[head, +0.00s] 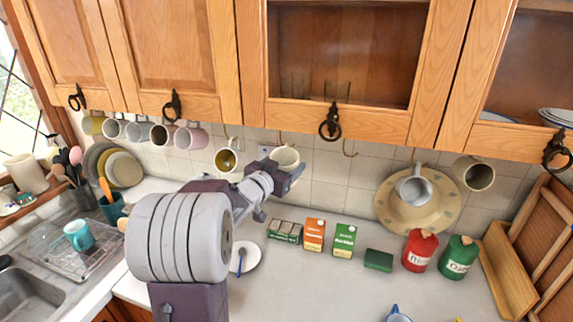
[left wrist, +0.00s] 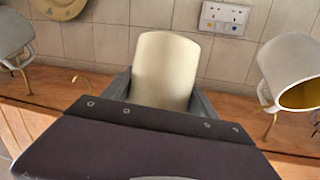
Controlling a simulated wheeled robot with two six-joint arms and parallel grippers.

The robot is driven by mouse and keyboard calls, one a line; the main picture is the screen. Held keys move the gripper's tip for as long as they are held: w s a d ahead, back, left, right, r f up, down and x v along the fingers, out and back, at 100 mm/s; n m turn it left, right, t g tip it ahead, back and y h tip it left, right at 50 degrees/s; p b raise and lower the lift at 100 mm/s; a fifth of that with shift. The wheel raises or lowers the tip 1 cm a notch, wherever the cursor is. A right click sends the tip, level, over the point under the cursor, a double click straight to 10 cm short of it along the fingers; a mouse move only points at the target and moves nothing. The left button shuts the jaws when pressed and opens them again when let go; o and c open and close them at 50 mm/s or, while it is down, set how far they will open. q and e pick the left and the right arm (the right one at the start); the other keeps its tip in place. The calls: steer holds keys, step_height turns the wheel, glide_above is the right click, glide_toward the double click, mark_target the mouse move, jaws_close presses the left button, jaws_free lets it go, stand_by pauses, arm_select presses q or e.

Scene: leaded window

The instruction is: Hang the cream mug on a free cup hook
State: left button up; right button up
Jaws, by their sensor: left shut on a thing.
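The cream mug (head: 284,157) is held up just below the wall cabinets, right of the white mug with a yellow inside (head: 226,160). My left gripper (head: 290,178) is shut on it. In the left wrist view, the cream mug (left wrist: 166,70) sits between the fingers; its handle is not clear there. A cup hook (head: 280,138) shows just above the mug in the head view; I cannot tell whether they touch. My right gripper is not in view.
Several mugs hang in a row at the left, including a pink one (head: 191,138). A grey mug (head: 414,188) and a brown-lined mug (head: 474,173) hang at the right. Cartons (head: 314,234) and canisters (head: 419,251) stand on the counter below. A wall socket (left wrist: 223,18) is behind.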

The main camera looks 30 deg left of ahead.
arm_select(q)
steer(key=o, duration=1.8)
steer(key=s, duration=0.6)
steer(key=s+r, duration=0.1)
steer(key=s, duration=0.2)
steer(key=shift+d+b, duration=0.35)
steer(key=shift+d, duration=0.05)
